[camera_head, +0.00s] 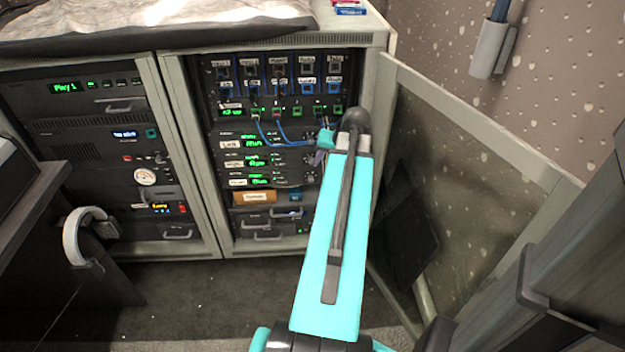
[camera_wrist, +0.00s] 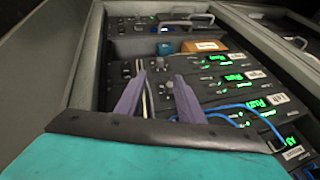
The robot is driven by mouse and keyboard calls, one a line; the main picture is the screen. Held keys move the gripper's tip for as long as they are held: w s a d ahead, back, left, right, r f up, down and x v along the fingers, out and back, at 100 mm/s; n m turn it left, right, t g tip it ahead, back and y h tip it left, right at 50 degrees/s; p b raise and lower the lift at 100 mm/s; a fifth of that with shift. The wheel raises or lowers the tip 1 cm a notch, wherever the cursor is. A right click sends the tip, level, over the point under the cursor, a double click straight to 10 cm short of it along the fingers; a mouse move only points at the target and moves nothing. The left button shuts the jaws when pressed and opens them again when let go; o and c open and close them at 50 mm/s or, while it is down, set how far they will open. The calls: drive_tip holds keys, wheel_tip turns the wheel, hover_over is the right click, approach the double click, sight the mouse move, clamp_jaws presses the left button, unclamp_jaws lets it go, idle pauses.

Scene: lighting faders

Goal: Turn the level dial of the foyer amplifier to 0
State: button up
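Three black amplifiers with green displays are stacked in the open right rack, here the middle one (camera_head: 255,162). Their white labels are too small for me to tell which is the foyer one. The wrist view shows the amplifiers (camera_wrist: 220,90) upside down. My gripper (camera_wrist: 160,76) has two purple fingers, apart, pointing at the dial end of the amplifiers. A grey dial (camera_wrist: 168,84) shows between the fingers, nearer the right one; I see no finger closed on it. In the head view, my gripper (camera_head: 318,157) is mostly hidden behind my turquoise arm. The dial's setting is unreadable.
Blue cables (camera_head: 268,136) loop from the unit above the amplifiers and show beside my gripper. An orange-brown labelled box (camera_head: 254,197) lies below them. The rack's glass door (camera_head: 455,190) stands open at the right. A left rack (camera_head: 95,150) stands alongside.

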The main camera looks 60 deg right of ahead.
sight(312, 178)
drive_tip(key=b+x, duration=0.3)
drive_tip(key=x, duration=1)
drive_tip(key=shift+w+f, duration=0.2)
clamp_jaws()
drive_tip(key=shift+a, duration=0.2)
drive_tip(key=shift+d, duration=0.2)
